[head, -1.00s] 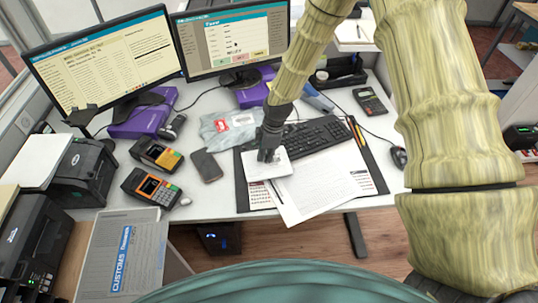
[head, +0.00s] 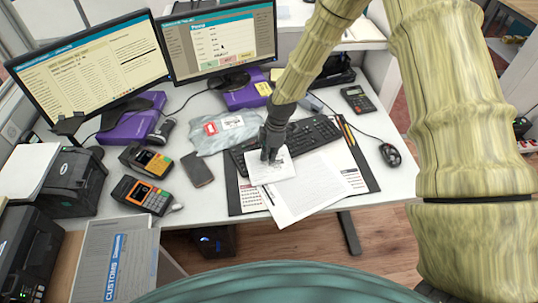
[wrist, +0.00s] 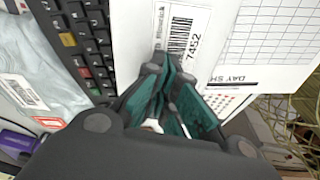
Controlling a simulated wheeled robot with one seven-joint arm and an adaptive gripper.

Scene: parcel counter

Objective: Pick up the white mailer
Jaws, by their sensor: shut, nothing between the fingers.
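The white mailer (head: 283,172) lies flat on the desk pad and papers, in front of the keyboard. In the wrist view the white mailer (wrist: 135,40) shows a barcode label with the number 7452. My gripper (head: 268,158) points down at the mailer's far part in the head view. I cannot tell whether the fingertips touch the mailer.
A grey plastic mailer (head: 222,132) with a red label lies left of the keyboard (head: 310,132). A phone (head: 197,169) and card terminals (head: 142,194) are further left. Printed sheets (head: 310,190) lie partly under the white mailer. A mouse (head: 390,154) is at the right.

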